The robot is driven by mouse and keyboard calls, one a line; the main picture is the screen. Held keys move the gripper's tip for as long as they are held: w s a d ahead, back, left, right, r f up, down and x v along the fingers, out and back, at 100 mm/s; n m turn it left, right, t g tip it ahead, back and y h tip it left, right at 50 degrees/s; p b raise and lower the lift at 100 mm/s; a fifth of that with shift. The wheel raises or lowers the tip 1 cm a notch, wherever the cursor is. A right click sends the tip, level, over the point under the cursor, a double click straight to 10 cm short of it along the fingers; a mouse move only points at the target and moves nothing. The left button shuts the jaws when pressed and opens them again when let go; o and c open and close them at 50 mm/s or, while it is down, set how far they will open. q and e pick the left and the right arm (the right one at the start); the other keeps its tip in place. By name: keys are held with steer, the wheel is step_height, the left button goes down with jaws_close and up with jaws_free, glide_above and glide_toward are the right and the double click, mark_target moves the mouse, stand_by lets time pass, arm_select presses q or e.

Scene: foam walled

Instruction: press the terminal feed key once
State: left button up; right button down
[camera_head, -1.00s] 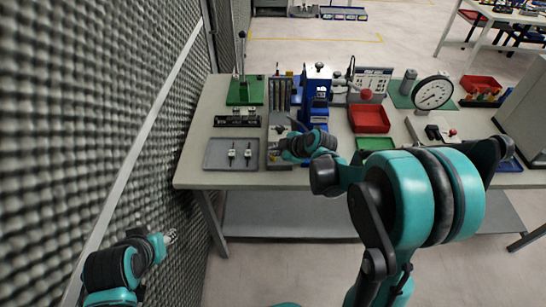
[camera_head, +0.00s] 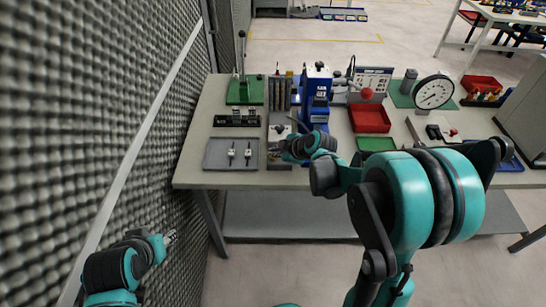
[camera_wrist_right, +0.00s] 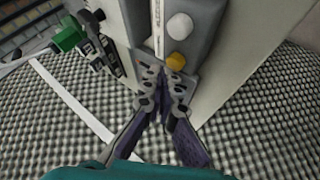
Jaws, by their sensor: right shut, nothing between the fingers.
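In the right wrist view, a dark grey panel (camera_wrist_right: 204,38) carries a round white button (camera_wrist_right: 179,27) and an amber button (camera_wrist_right: 176,61). I cannot tell from a label which is the feed key. My right gripper (camera_wrist_right: 164,72) is shut and empty, its tips close beside the amber button; I cannot tell whether they touch it. In the head view, my right gripper (camera_head: 275,146) is over the bench's front part, by a small grey unit (camera_head: 279,132) that it partly hides. My left gripper (camera_head: 170,237) hangs low at the left by the foam wall, its finger opening unclear.
A grey tray (camera_head: 216,158) with two small parts is left of my right gripper. A blue device (camera_head: 317,95) stands behind it, and a green-based press (camera_head: 245,92) at the back left. Foam wall (camera_head: 90,100) flanks the left.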

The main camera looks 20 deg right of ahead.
mark_target(275, 159)
steer(key=shift+f+b, duration=0.5)
steer(key=shift+f, duration=0.05)
stand_by(0.4)
stand_by(0.4)
steer(key=shift+r+p, duration=0.8)
steer(key=shift+r, duration=0.2)
step_height(275, 159, up, 5)
steer(key=p, duration=0.4)
stand_by(0.5)
